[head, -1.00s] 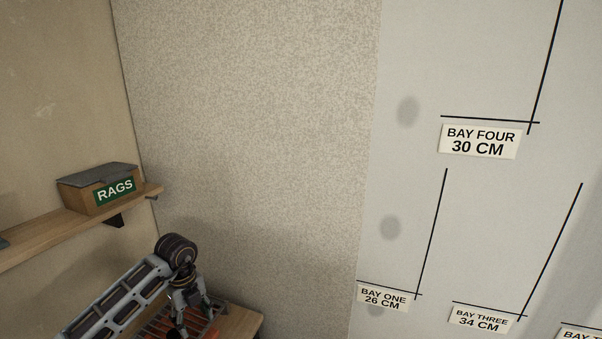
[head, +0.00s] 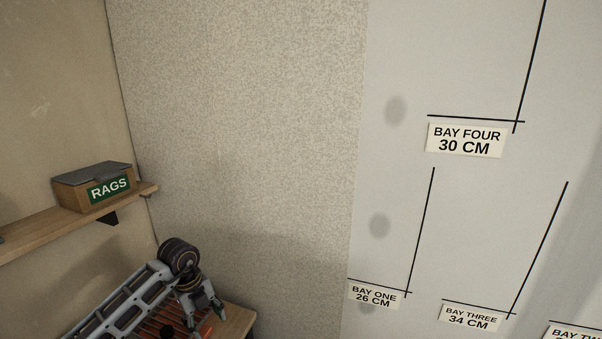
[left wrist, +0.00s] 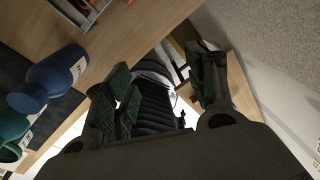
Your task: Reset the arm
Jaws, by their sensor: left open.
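My left gripper (head: 206,308) is low in the head view, at the end of my left arm, which comes in from the bottom left. Its fingers are apart, with nothing seen between them, and point down and to the right. It is over or near the corner of a wooden table (head: 238,318). An orange slatted rack (head: 160,329) shows beneath the arm. In the left wrist view the two green-padded fingers of the left gripper (left wrist: 162,72) are spread. My right gripper is out of view.
A wooden shelf (head: 50,231) with a RAGS box (head: 95,187) is on the left wall. The right wall carries bay signs, such as BAY FOUR (head: 467,139). In the left wrist view, a blue bottle (left wrist: 52,76) and other bottles stand at the left on a dark mat.

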